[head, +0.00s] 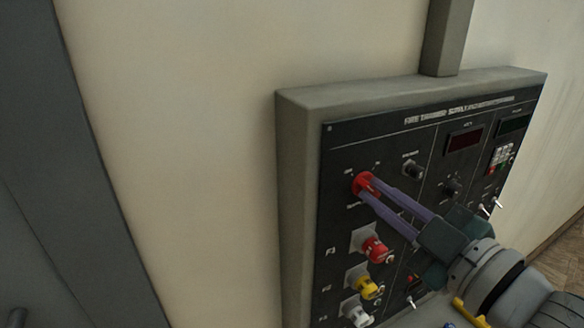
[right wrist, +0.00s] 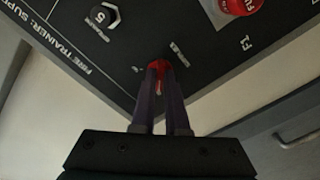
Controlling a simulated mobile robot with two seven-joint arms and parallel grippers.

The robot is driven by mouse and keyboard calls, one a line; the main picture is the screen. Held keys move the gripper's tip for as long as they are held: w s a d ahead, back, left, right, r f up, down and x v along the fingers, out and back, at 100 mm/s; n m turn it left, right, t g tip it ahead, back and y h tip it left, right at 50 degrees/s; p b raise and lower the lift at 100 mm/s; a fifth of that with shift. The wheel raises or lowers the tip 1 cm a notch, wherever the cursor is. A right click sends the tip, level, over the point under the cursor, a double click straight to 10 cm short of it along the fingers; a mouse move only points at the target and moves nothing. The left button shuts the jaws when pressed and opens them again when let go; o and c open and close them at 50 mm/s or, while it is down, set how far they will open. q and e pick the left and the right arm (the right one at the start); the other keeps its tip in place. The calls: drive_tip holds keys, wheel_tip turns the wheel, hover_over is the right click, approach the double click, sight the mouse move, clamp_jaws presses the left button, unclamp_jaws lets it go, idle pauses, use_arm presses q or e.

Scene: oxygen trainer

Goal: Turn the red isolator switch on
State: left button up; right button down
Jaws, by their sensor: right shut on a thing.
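The red isolator switch (head: 363,181) is a red rotary knob at the upper left of the black panel face (head: 345,145). My right gripper (head: 371,191) reaches in from the lower right, and its two long purple fingers are shut on the red switch. In the right wrist view the red switch (right wrist: 158,66) shows between the fingertips (right wrist: 160,82), and the fingers hide part of it. The printed labels around the switch are too small and covered to read its position. My left gripper does not show.
Below the switch are a red plug (head: 376,250), a yellow plug (head: 369,288) and a white plug (head: 355,314). The wall (head: 190,150) left of the panel is bare.

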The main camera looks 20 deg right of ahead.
drive_tip(key=m+p, duration=0.1)
drive_tip(key=m, duration=0.7)
drive_tip(key=shift+m+p, duration=0.3)
drive_tip(key=shift+p, duration=0.05)
drive_tip(key=m, duration=0.9)
drive_tip(key=shift+a, duration=0.1)
idle(0.5)
drive_tip(key=c, duration=0.9)
unclamp_jaws()
